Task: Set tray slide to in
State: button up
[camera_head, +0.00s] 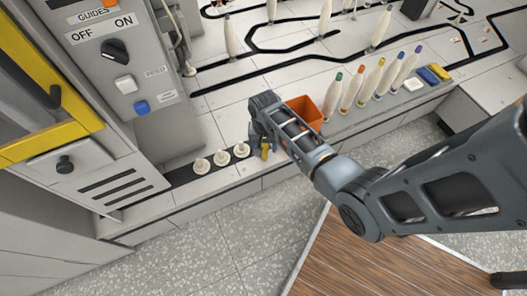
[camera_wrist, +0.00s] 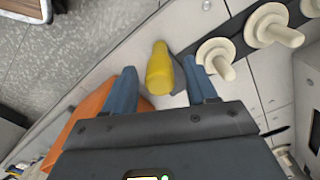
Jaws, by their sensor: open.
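A dark strip (camera_head: 182,174) with cream pegs runs along the ledge below the machine; it looks like the tray slide. The pegs (camera_head: 222,158) also show in the wrist view (camera_wrist: 272,30). A yellow handle (camera_head: 265,151) stands at the strip's right end. My gripper (camera_head: 261,142) is over this end, pointing down. In the wrist view the yellow handle (camera_wrist: 160,70) lies between my two open fingers, with a gap visible on each side. I cannot tell how deep it sits between them.
An orange bin (camera_head: 305,112) stands close to the right of my gripper. Several bobbins with coloured tips (camera_head: 355,88) stand in a row farther right on the ledge. The machine panel (camera_head: 115,55) with a knob and buttons is at the left. The speckled floor (camera_head: 225,235) in front is clear.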

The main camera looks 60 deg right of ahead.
jog(key=shift+f+b, duration=0.45)
jog(key=shift+f, duration=1.25)
grip_shut()
